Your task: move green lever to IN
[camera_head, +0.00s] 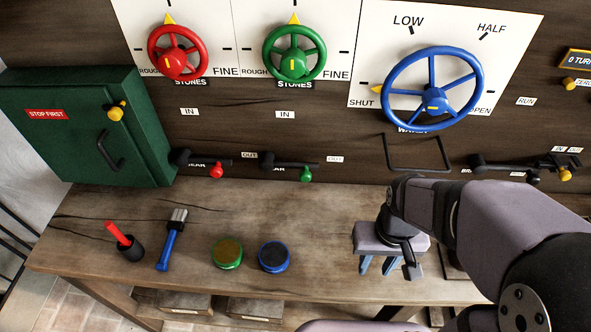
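The green lever (305,174) has a black arm with a green knob at its end. Its arm lies nearly level on the wall panel and points right, toward an OUT label (335,159). An IN label (285,114) sits above the lever's pivot. My gripper (377,268) is over the right part of the bench, to the right of and below the lever in the picture, apart from it. Its two blue-grey fingers point down with a gap between them, and I see nothing held.
A red-knobbed lever (215,171) is just left of the green one. A black wire bracket (416,166) juts out at right. A green cabinet (75,135) stands at left. The bench (325,215) holds a red-handled tool in a cup (131,250), a brush (172,240) and two tins (228,252).

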